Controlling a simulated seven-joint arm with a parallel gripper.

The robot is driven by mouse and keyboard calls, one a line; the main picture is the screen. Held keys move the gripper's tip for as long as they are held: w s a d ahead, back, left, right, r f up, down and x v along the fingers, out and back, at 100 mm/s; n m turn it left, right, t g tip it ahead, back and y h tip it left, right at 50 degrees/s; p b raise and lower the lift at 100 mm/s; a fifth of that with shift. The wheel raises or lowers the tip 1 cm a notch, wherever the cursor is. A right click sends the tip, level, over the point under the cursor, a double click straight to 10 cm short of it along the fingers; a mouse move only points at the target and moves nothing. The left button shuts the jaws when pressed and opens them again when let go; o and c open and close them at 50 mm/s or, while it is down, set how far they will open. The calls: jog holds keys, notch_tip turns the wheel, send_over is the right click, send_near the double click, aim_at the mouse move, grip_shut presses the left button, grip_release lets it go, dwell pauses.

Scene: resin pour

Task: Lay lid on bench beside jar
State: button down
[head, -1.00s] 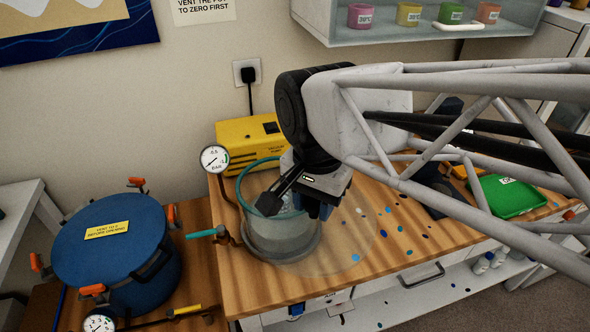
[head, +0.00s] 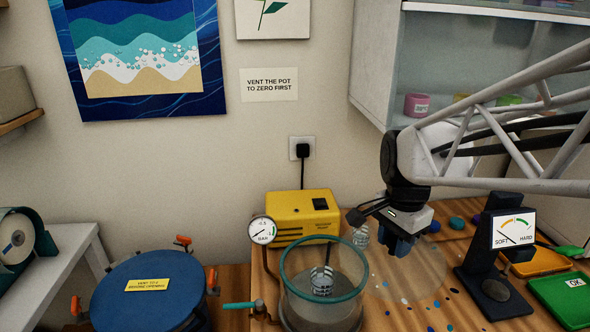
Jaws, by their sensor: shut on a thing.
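The lid (head: 428,272) is a clear round disc, faint against the wood, to the right of the jar. My gripper (head: 400,250) is shut on it from above and covers its grip point. I cannot tell whether the lid touches the bench (head: 385,318) or hangs just over it. The jar (head: 297,308) is a clear, wide vessel with a teal rim, standing open on the bench left of my gripper. A small clear cup with dark bands (head: 322,281) shows inside it.
A yellow pump (head: 290,212) and a round gauge (head: 262,231) stand behind the jar. A hardness meter (head: 512,232) and a green tray (head: 566,300) are to the right. A blue pot (head: 128,300) is at left. Small coloured drops dot the bench.

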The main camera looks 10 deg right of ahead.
jog(key=shift+m, duration=0.8)
jog(key=w+d, duration=0.1)
jog(key=d, duration=0.1)
jog(key=w+d, duration=0.1)
jog(key=d, duration=0.1)
jog(key=w+d+f, duration=0.1)
jog(key=shift+w+d, duration=0.2)
jog(key=shift+d, duration=0.2)
jog(key=s+d+f+m, duration=0.3)
jog(key=d+f, duration=0.4)
jog(key=f, duration=0.4)
jog(key=shift+s+f, duration=0.25)
jog(key=shift+s, duration=0.05)
jog(key=shift+a+f, duration=0.1)
jog(key=shift+f, duration=0.05)
jog(key=shift+f, duration=3.35)
jog(key=shift+f, duration=0.5)
jog(key=c, duration=0.7)
grip_release()
jog(key=shift+o, duration=0.2)
